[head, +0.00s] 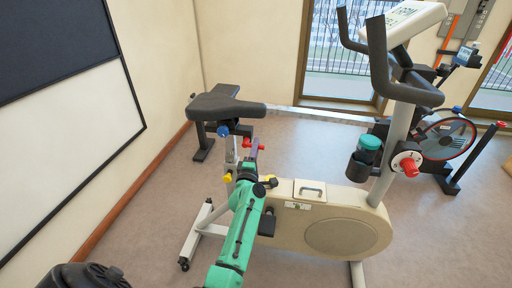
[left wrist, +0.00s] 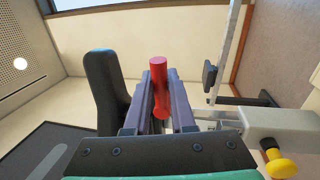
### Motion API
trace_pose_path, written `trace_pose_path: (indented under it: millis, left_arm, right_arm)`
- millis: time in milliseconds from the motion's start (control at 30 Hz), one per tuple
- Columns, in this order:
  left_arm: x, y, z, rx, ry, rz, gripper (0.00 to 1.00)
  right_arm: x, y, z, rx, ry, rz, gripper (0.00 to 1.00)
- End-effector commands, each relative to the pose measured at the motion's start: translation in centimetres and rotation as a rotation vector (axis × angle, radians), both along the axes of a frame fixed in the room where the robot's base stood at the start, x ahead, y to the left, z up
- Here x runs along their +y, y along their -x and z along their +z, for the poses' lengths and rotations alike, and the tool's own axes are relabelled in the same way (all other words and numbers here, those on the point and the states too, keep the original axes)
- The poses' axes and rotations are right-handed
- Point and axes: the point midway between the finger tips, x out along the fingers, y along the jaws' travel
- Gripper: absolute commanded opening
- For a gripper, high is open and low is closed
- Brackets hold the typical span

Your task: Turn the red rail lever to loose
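The red rail lever (head: 248,142) is under the black saddle of a cream exercise bike, partly hidden by my left gripper. In the left wrist view the lever (left wrist: 159,78) stands between the two purple-grey fingers, its rounded red end sticking out past the fingertips. My left gripper (head: 255,147) reaches up to the lever from below, on the end of the green arm. In the left wrist view the left gripper (left wrist: 161,98) has its fingers close together, seemingly touching the lever on both sides. My right gripper is not in view.
The black saddle (head: 227,105) is just above the gripper. A red knob on a white dial (head: 408,165) is on the front post, beside a teal-lidded bottle (head: 369,149). Another bike stands behind at right. Floor at left is clear.

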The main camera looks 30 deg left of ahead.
Motion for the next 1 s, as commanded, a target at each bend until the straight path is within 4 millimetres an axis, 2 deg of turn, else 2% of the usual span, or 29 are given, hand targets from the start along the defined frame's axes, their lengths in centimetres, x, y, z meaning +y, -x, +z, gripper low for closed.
trace_pose_path:
  millis: [33, 67, 467, 667, 900, 1000]
  left_arm:
    - [0.0, 0.0, 0.1, -0.001, 0.001, 0.001, 0.41]
    - [0.0, 0.0, 0.1, -0.001, 0.001, 0.001, 0.52]
    - [-0.2, 0.5, 0.0, 0.001, -0.002, 0.000, 0.52]
    - [-1.4, 4.0, -0.8, 0.004, -0.001, -0.001, 0.52]
    - [-3.7, 10.4, -2.2, 0.004, -0.001, -0.001, 0.52]
    - [-4.3, 12.3, -2.6, 0.003, -0.001, 0.000, 0.52]
  right_arm:
    - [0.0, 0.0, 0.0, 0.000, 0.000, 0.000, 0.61]
    - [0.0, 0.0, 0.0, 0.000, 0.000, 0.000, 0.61]
    - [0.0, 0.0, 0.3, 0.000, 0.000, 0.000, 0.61]
    - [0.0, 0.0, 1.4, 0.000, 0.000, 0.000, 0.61]
    - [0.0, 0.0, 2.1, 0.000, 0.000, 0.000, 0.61]
    - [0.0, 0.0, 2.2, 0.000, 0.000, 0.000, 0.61]
